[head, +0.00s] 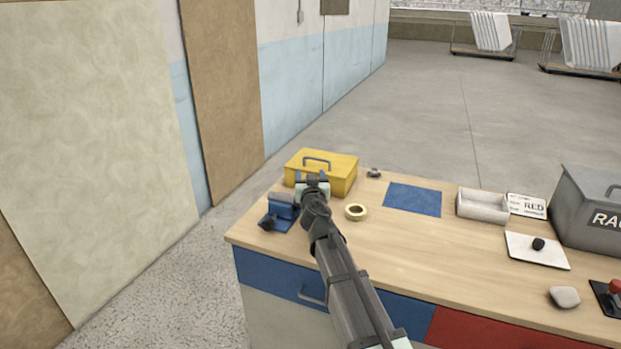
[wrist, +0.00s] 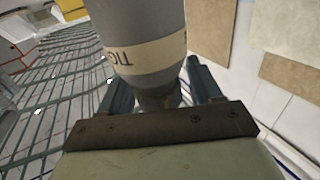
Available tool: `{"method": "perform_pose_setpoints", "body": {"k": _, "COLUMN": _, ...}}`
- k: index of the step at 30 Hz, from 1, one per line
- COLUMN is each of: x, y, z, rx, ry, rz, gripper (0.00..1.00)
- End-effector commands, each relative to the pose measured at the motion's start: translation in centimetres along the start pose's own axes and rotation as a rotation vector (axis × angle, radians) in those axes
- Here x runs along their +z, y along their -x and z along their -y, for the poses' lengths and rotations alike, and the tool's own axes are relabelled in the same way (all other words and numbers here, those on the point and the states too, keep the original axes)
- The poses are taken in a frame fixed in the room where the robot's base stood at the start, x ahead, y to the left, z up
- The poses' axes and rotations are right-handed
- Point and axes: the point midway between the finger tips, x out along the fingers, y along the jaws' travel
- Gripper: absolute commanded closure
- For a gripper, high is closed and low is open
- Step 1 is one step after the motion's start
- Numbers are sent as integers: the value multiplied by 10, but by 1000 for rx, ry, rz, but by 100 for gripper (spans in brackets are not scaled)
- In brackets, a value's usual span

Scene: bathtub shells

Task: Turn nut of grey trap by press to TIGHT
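A grey cylindrical part (wrist: 150,15) with a cream band fills the upper middle of the wrist view. The band (wrist: 148,55) carries upside-down dark letters that seem to begin "TIG"; the rest is out of sight. A narrower grey part below it lies between the two fingers of my gripper (wrist: 163,90). The fingers stand apart, with a thin gap visible on the right side. In the head view my gripper (head: 312,186) is at the bench's left end, in front of the yellow box. A blue press-like fixture (head: 280,213) with a grey top stands just left of it.
The yellow box (head: 338,172) stands close behind my gripper. A tape ring (head: 356,212) lies to its right, with a blue mat (head: 412,199) beyond. A grey tray (head: 482,206), a white board (head: 530,255) and a grey bin (head: 592,215) occupy the right side. The middle front is clear.

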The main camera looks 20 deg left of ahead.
Motion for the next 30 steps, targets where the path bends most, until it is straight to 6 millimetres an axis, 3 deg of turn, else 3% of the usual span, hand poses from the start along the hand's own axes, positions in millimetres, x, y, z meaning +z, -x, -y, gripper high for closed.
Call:
{"method": "perform_pose_setpoints", "body": {"k": 14, "x": 0, "y": 11, "z": 0, "rx": 0, "ry": 0, "rz": 0, "gripper": 35}}
{"method": "perform_pose_setpoints", "body": {"k": 20, "x": 0, "y": 37, "z": -1, "rx": 1, "ry": 0, "rz": 0, "gripper": 35}}
{"method": "perform_pose_setpoints", "body": {"k": 30, "x": 0, "y": 104, "z": -1, "rx": -1, "ry": 0, "rz": -1, "gripper": 35}}
